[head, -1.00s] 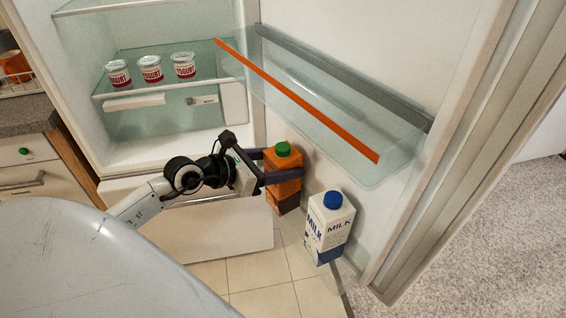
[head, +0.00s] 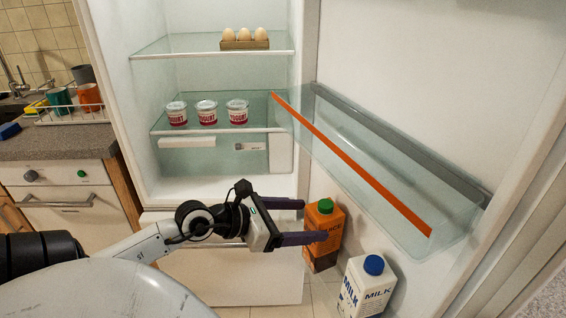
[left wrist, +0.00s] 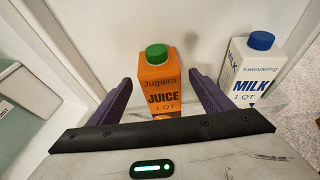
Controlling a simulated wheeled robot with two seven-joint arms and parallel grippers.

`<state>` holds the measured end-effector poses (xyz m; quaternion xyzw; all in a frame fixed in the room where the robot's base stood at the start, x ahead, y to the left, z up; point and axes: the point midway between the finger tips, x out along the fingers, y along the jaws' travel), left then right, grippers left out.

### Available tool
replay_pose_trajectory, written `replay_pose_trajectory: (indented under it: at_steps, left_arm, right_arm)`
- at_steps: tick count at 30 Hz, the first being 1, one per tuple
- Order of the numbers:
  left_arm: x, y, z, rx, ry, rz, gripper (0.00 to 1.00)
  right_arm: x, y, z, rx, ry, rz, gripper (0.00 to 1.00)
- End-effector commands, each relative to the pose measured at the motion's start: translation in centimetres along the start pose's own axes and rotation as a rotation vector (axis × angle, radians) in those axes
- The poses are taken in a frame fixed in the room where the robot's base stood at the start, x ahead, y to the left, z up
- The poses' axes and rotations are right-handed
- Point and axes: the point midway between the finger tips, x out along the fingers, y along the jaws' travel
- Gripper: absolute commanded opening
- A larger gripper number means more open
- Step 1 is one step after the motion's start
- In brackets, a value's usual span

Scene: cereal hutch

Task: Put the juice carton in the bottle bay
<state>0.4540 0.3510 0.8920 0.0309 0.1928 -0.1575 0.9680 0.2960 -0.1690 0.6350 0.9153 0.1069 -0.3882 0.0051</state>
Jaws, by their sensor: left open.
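The juice carton (head: 324,250) is orange with a green cap and stands upright, low against the inside of the open fridge door. It also shows in the left wrist view (left wrist: 160,88), label facing me. My left gripper (head: 315,220) is open. Its purple fingers point at the carton, one on each side in the left wrist view (left wrist: 163,85), with a gap on both sides. In the head view the near finger covers part of the carton. A clear door bay with an orange front strip (head: 350,163) is above the carton and looks empty. My right gripper is out of view.
A milk carton (head: 364,290) with a blue cap stands close to the right of the juice; it also shows in the left wrist view (left wrist: 247,70). Yogurt cups (head: 207,113) and eggs (head: 246,38) sit on fridge shelves. A counter (head: 60,142) is at left.

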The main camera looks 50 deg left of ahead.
Motion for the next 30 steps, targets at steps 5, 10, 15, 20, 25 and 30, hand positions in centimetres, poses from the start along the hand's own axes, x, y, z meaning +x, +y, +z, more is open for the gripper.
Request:
replay_pose_trajectory:
  at_steps: [5,10,15,20,25,30]
  left_arm:
    - [-3.1,-0.1,-0.2,0.000,0.004,0.000,0.73]
    - [-5.1,0.0,-0.1,0.000,0.002,0.001,0.73]
    - [-5.9,-0.3,-0.1,-0.036,-0.011,-0.007,0.73]
    - [-5.1,-1.9,-0.6,-0.406,-0.121,-0.052,0.73]
    - [-3.4,-2.6,-3.6,-1.207,-0.300,-0.054,0.73]
    - [-1.1,-4.7,-12.5,-2.067,-0.371,0.083,0.73]
  right_arm:
    - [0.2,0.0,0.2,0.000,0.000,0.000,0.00]
    - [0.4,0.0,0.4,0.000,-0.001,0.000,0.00]
    - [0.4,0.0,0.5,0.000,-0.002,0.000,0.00]
    - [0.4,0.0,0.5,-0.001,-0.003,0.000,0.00]
    - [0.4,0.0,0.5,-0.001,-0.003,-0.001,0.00]
    - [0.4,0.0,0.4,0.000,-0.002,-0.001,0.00]
